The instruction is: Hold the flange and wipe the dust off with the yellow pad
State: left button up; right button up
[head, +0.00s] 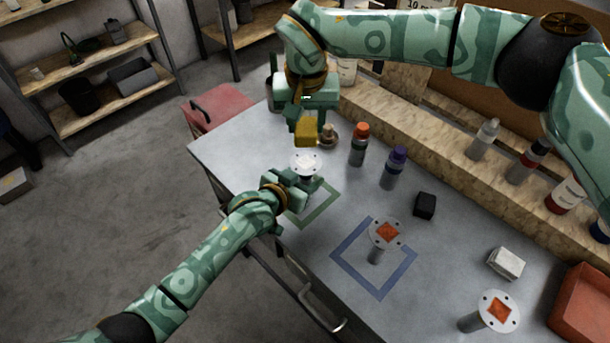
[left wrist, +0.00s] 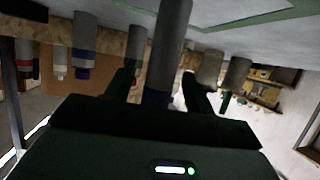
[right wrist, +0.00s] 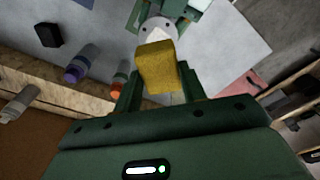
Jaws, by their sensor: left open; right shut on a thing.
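A flange (head: 305,162) with a pale round top stands upright at the green square outline (head: 326,208); no orange patch shows on its top. My left gripper (head: 304,182) is open around its stem, just below the disc. In the left wrist view the grey stem (left wrist: 170,40) runs between the spread fingers. My right gripper (head: 307,118) is shut on the yellow pad (head: 306,132), holding it above and behind the flange. In the right wrist view the pad (right wrist: 157,66) hides part of the disc. Two other flanges (head: 386,232) (head: 498,309) carry orange patches.
The blue square outline (head: 348,272) surrounds the middle flange. A black block (head: 425,205), a white block (head: 506,263) and a red bin (head: 585,305) lie to the right. Bottles (head: 359,145) (head: 395,168) stand behind, before a wooden ledge (head: 440,135).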

pick_arm(q)
jog(key=shift+w+d+f, duration=0.1)
jog(key=shift+w+d, duration=0.05)
jog(key=shift+w, duration=0.1)
grip_shut()
dwell(0.4)
